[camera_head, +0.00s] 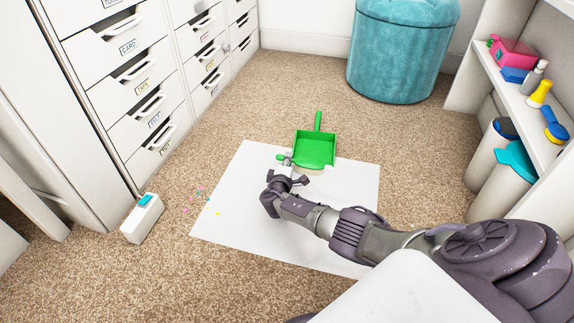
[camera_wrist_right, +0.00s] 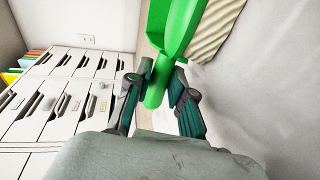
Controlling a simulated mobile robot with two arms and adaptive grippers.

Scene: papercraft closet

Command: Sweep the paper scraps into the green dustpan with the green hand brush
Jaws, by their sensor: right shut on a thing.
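My right gripper (camera_head: 284,168) reaches in from the right over a white sheet and is shut on the handle of the green hand brush (camera_wrist_right: 158,85). The brush's cream bristles (camera_wrist_right: 214,30) show at the top of the right wrist view. In the head view, the brush is mostly hidden by my gripper or merges with the green dustpan (camera_head: 315,147). The dustpan is at the sheet's far edge, its handle pointing away. Small coloured paper scraps (camera_head: 198,195) lie on the carpet by the sheet's left edge, with a yellow scrap (camera_head: 218,213) on the sheet. My left gripper is out of view.
The white sheet (camera_head: 235,235) covers the middle floor. Labelled drawers (camera_head: 140,80) stand left, with a small white box (camera_head: 142,219) before them. A teal pouf (camera_head: 400,50) is at the back. Shelves and bins (camera_head: 492,150) stand right. Carpet is open front left.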

